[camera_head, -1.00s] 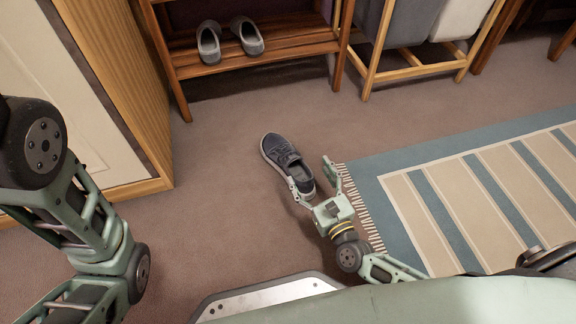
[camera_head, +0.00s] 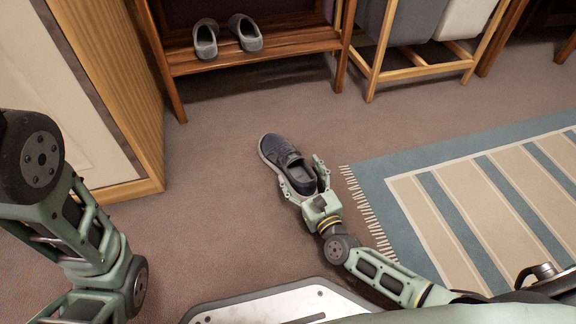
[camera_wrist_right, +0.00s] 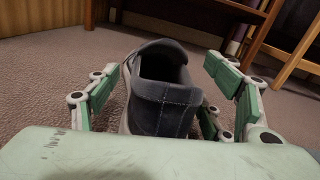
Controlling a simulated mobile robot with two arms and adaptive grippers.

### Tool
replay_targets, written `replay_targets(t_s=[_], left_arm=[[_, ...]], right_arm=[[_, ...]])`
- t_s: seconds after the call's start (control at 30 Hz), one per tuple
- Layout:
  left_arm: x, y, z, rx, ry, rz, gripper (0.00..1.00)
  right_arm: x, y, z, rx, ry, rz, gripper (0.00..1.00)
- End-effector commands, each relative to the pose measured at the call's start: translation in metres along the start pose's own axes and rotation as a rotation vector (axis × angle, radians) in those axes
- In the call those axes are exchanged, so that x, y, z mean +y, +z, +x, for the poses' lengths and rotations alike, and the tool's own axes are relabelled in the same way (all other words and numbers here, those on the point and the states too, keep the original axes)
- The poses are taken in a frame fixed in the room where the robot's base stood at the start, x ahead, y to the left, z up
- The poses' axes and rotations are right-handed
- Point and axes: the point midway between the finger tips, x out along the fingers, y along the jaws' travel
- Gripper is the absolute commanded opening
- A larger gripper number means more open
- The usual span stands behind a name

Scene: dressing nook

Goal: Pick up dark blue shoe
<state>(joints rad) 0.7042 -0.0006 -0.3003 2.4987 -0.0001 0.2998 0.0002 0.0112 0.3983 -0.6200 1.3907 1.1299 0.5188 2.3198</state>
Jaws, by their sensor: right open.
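The dark blue shoe (camera_head: 285,160) with a pale sole lies upright on the carpet in the head view, its heel towards me. My right gripper (camera_head: 300,180) is open at the heel end, with one finger on each side of the shoe. In the right wrist view the heel of the shoe (camera_wrist_right: 162,95) stands between the open fingers of the right gripper (camera_wrist_right: 165,85). Whether the fingers touch the shoe I cannot tell. My left arm shows at the left of the head view, but its gripper is out of view.
A wooden rack (camera_head: 270,52) holds a pair of grey slippers (camera_head: 245,33) at the back. A wooden-framed hamper (camera_head: 418,68) stands right of it. A striped rug (camera_head: 490,200) lies right of the shoe. A wooden cabinet (camera_head: 120,100) stands at left. Carpet around the shoe is clear.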

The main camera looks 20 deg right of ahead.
Motion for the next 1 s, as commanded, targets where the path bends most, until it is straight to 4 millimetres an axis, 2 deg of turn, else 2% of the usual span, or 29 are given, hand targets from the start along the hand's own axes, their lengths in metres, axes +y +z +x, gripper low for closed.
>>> replay_targets(t_s=[0.1,0.37,1.0], left_arm=[[0.0011,-0.0016,-0.006,-0.002,-0.001,0.0,0.77],[0.0009,-0.0017,-0.0051,-0.001,-0.001,0.0,0.77],[0.0009,-0.0021,-0.0052,-0.001,0.0,0.0,0.77]], right_arm=[[0.0003,-0.0009,0.0101,0.0,0.0,0.001,0.73],[0.0,0.0006,0.0113,0.001,0.0,0.001,0.72],[-0.0001,0.0002,0.0109,0.001,0.0,0.001,0.16]])
